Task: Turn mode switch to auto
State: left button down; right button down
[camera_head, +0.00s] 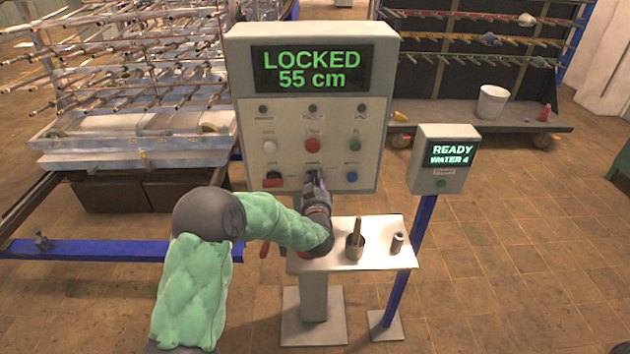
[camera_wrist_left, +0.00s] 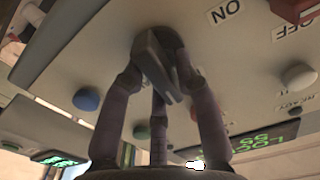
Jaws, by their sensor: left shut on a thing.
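The control panel (camera_head: 385,60) is a pale upright box whose green display reads LOCKED 55 cm. My left gripper (camera_head: 314,182) is at the middle of its bottom row. In the left wrist view, my left gripper (camera_wrist_left: 160,85) has its fingers shut around a dark grey switch knob (camera_wrist_left: 152,62) on the panel face. The knob sits at a slant in that view. The fingers hide its surroundings and its label, so I cannot read its setting. My right gripper is in neither view.
A blue button (camera_head: 352,176) and a red-and-black switch (camera_head: 272,179) flank the gripper. A smaller box (camera_head: 426,180) reading READY WATER 4 stands at right. Open floor lies further right.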

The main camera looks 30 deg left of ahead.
pick_arm(q)
jog(key=m+p, duration=0.1)
jog(key=m, duration=0.4)
jog(key=shift+d+f, duration=0.1)
jog(key=m, duration=0.1)
jog(key=m+p, duration=0.1)
jog(key=m, duration=0.1)
jog(key=m+p, duration=0.1)
jog(key=m, duration=0.1)
jog(key=shift+w+f, duration=0.1)
jog(key=shift+f, duration=0.15)
jog(key=shift+d+m, duration=0.1)
jog(key=shift+m, duration=0.4)
jog(key=c, duration=1)
grip_release()
jog(key=shift+c, duration=0.2)
jog(key=v, duration=1.2)
